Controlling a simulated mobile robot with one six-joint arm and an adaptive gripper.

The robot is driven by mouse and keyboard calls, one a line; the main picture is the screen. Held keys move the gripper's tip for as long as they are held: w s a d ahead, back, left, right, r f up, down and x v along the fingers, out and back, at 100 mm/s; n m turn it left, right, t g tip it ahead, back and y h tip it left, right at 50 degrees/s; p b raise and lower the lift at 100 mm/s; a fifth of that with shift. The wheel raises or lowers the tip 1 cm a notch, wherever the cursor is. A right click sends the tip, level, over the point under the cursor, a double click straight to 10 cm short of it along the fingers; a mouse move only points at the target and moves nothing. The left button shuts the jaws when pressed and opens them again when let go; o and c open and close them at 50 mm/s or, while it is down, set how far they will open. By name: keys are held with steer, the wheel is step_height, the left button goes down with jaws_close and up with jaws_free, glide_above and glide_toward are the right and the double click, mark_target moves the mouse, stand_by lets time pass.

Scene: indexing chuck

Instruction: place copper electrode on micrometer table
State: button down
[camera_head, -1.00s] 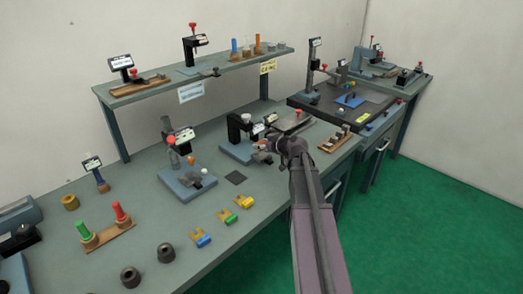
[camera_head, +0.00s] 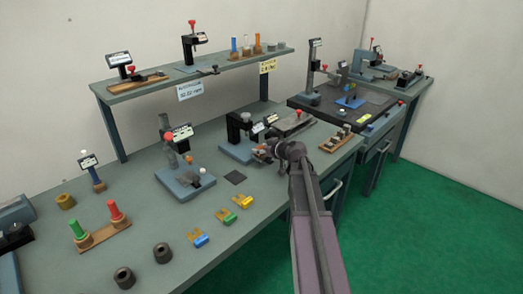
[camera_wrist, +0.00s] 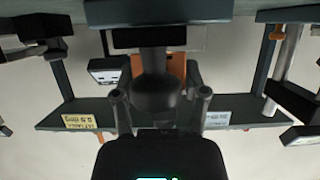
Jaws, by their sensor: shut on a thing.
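My gripper (camera_head: 264,151) is at the front of a C-frame stand on a blue-grey base in the head view. In the wrist view, which looks upside down, its two fingers (camera_wrist: 160,97) come up on both sides of a dark rounded part. A copper-orange block (camera_wrist: 173,70), which looks like the electrode, shows between the fingers, partly hidden by dark parts. My gripper is shut on it. The C-frame stand (camera_head: 233,134) may be the micrometer table; I cannot tell for sure. I cannot tell whether the block touches it.
A second blue-based stand (camera_head: 186,183) with a display is to the left. A small dark plate (camera_head: 235,177) lies nearer. A wooden rack (camera_head: 335,142) is to the right. The shelf (camera_head: 205,68) runs behind.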

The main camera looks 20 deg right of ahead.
steer(key=shift+f, duration=0.2)
steer(key=shift+c, duration=0.6)
jaws_free()
steer(key=shift+r, duration=0.25)
steer(key=p+v, duration=0.4)
steer(key=v, duration=0.8)
steer(key=shift+p, duration=0.3)
